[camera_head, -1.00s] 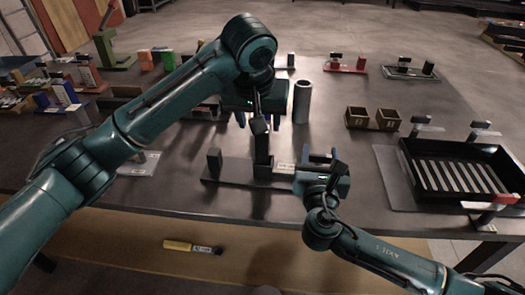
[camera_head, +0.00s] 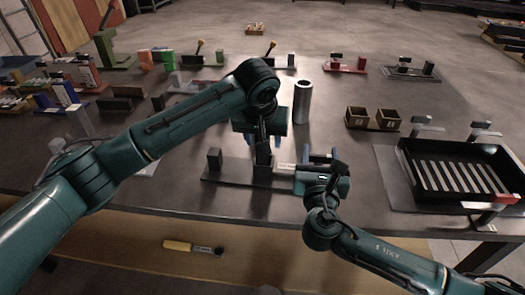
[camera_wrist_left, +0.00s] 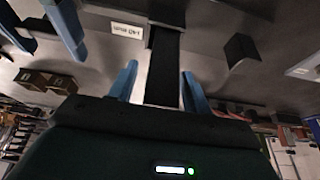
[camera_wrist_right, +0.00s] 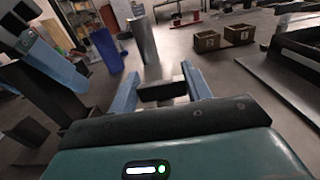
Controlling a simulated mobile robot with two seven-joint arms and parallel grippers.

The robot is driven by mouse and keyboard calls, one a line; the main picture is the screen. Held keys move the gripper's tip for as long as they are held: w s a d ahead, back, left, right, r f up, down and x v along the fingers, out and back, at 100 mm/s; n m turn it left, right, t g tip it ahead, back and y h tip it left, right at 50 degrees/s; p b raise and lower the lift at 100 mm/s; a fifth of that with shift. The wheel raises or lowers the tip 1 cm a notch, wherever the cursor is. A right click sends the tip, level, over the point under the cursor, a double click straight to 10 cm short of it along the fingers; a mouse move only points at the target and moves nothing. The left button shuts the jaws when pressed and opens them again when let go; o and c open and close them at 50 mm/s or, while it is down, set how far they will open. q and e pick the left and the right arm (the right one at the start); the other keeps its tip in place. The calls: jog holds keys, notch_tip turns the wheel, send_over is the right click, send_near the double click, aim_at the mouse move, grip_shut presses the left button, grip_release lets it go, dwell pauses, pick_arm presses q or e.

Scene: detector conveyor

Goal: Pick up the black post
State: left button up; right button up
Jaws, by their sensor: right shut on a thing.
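The black post (camera_head: 262,158) stands upright on a dark base plate (camera_head: 228,170) at the table's front middle. My left gripper (camera_head: 263,138) is above it, reaching down around its upper part. In the left wrist view, the post (camera_wrist_left: 164,62) lies between the two open blue fingers, with a gap on each side. My right gripper (camera_head: 328,164) is just right of the base plate. In the right wrist view, its fingers are shut on a small dark block (camera_wrist_right: 162,91). A white label (camera_head: 286,167) is beside the post; my left arm hides part of the table behind.
A metal cylinder (camera_head: 303,102) stands close behind the grippers. Two brown boxes (camera_head: 372,118) and a black slatted tray (camera_head: 447,177) are to the right. Several fixtures crowd the left and back. A yellow-handled tool (camera_head: 190,247) lies below the table's front edge.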

pick_arm(q)
grip_shut()
dwell(0.3)
jog(key=shift+r, duration=0.1)
jog(key=r, duration=0.7)
jog(key=shift+s, duration=0.4)
jog(key=s+a, duration=0.2)
jog(key=s, duration=1.5)
jog(key=shift+a, duration=0.25)
pick_arm(e)
jog(key=o, duration=1.6)
